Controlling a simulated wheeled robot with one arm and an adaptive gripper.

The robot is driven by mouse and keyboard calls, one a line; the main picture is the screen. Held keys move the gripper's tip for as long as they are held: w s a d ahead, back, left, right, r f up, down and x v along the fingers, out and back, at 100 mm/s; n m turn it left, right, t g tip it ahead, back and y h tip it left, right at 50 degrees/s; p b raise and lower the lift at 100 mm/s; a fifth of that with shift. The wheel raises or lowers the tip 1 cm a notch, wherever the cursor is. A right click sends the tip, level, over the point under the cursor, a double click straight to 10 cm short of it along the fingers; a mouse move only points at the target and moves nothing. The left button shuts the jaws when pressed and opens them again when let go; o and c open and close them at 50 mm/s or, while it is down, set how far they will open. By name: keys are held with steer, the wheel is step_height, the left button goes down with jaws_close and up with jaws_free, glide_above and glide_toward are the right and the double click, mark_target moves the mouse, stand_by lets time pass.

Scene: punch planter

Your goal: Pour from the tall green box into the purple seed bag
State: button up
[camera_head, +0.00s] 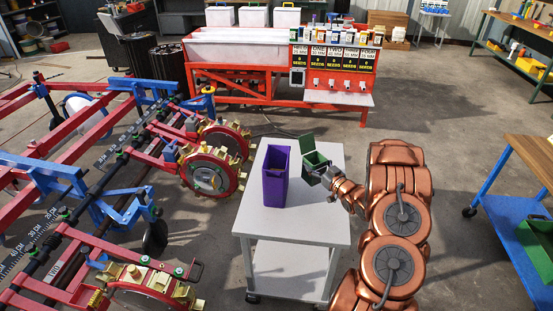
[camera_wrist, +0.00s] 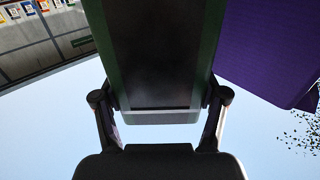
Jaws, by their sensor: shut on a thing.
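The purple seed bag (camera_head: 275,176) stands upright with an open top on the grey-white cart (camera_head: 310,222). The tall green box (camera_head: 312,150) is just right of the bag in the head view, apart from it and tilted a little. My gripper (camera_head: 331,170) is shut on the green box from its right side. In the wrist view the box (camera_wrist: 155,60) fills the middle between the fingers of my gripper (camera_wrist: 161,100). The purple bag (camera_wrist: 265,45) shows at the upper right there. The contents of both are not clear.
A red and blue planter machine (camera_head: 110,160) with round yellow-edged wheels stands left of the cart. A red seed stand (camera_head: 335,65) is at the back. A blue-legged workbench (camera_head: 500,195) is at the right. Small dark specks (camera_wrist: 304,132) at the right of the wrist view are unclear.

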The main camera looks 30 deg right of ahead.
steer(key=shift+r+p, duration=0.35)
steer(key=shift+r, duration=2.05)
